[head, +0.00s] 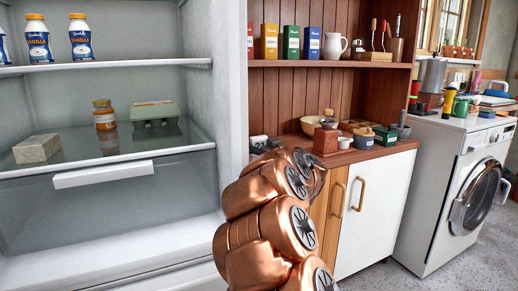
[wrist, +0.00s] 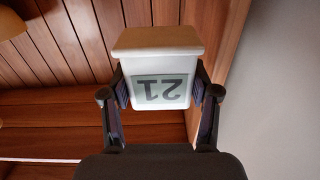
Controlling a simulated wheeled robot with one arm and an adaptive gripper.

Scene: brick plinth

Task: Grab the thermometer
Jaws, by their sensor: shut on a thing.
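In the wrist view, the thermometer (wrist: 158,52) is a small white block with a grey display reading "21" upside down and a tan slab at its upper end. My gripper (wrist: 160,88) has one finger on each side of it and is shut on it. Wood panelling shows behind it, and I cannot tell whether it touches a surface.
A brick-coloured plinth (head: 326,142) stands on the counter by a bowl (head: 312,124), with small containers (head: 385,136) to its right. A shelf (head: 330,64) with tins and a pitcher (head: 334,46) is above. An open fridge (head: 231,100) is left, a washing machine (head: 440,190) right.

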